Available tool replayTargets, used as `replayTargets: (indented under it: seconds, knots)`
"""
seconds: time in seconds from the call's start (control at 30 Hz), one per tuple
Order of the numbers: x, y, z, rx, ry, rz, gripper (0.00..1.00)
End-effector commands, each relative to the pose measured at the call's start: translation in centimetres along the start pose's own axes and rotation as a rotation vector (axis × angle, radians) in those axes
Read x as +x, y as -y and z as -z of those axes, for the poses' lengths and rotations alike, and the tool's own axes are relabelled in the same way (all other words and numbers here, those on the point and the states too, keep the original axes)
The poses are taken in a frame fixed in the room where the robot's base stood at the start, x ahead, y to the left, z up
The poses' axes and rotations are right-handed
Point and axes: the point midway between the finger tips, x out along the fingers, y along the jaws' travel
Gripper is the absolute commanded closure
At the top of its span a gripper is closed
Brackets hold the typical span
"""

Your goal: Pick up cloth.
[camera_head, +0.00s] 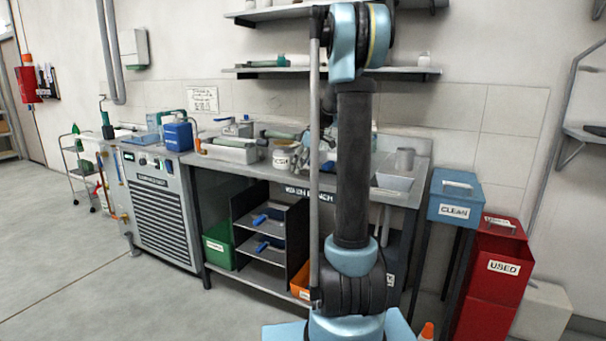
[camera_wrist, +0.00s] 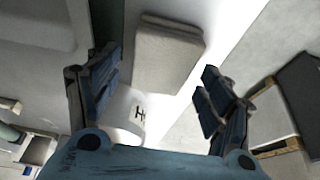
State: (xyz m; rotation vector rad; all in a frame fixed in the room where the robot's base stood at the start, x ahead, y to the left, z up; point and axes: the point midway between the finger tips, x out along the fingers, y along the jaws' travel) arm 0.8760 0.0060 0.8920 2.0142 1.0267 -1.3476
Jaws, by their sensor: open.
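In the wrist view, a pale grey, rounded rectangular piece (camera_wrist: 167,58) lies ahead of my gripper; it looks like a folded cloth, though I cannot be sure. My gripper (camera_wrist: 160,88) is open and empty, with its dark blue fingers spread to either side of the view. The pale piece lies beyond the fingertips, roughly between them, and no contact shows. In the head view my own arm covers the middle of the bench, and I cannot make out the cloth there.
A white container (camera_wrist: 124,112) with black lettering sits just below the pale piece, close to the left finger. In the head view the bench (camera_head: 240,168) holds several bottles and tools. A blue CLEAN bin (camera_head: 455,195) and a red USED bin (camera_head: 490,280) stand at right.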

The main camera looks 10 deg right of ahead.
Motion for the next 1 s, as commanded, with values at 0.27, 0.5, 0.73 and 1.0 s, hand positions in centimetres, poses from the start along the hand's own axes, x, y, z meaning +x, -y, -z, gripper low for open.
replayTargets:
  seconds: [0.27,0.5,0.73,1.0]
  knots:
    - [0.04,-0.01,-0.03,0.0,0.0,0.0,0.27]
    - [0.28,-0.01,-0.13,0.0,0.0,0.0,0.27]
    - [0.42,0.0,-0.19,0.0,0.0,0.0,0.27]
    - [0.42,-0.01,-0.19,0.0,0.0,0.0,0.49]
